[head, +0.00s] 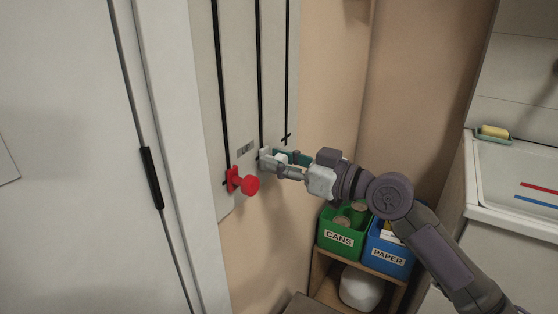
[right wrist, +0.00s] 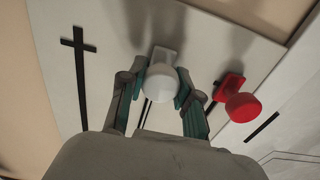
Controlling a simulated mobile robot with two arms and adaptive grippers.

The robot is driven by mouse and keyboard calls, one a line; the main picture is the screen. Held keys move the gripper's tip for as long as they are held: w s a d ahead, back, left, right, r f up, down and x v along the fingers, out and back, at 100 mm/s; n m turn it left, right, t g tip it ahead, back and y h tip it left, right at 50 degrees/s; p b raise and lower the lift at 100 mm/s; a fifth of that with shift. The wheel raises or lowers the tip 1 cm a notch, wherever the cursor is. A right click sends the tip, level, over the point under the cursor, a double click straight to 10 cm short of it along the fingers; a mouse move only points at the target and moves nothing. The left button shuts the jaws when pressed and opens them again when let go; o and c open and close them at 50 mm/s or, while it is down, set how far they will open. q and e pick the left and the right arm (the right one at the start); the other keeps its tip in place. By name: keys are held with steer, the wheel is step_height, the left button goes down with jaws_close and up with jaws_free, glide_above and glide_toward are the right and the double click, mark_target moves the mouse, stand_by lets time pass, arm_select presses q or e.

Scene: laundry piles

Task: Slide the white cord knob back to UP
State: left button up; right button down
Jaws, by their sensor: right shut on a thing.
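The white cord knob (right wrist: 162,83) is round and sits on a small white slider plate. In the head view the white knob (head: 281,158) is at the low end of the middle black slot in the pale wall panel (head: 236,75). My right gripper (right wrist: 160,92) has a finger on each side of the knob and is shut on it; the fingers partly hide it in the head view. A red knob (head: 249,184) stands on the left slot, beside and a little lower. It also shows in the right wrist view (right wrist: 245,106). My left gripper is not in view.
Green CANS (head: 338,240) and blue PAPER (head: 388,258) bins stand on a low wooden shelf below my right arm. A white sink (head: 515,180) is at right, a pale door at left.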

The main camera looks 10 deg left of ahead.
steer(key=c, duration=0.8)
jaws_free()
steer(key=v, duration=1.2)
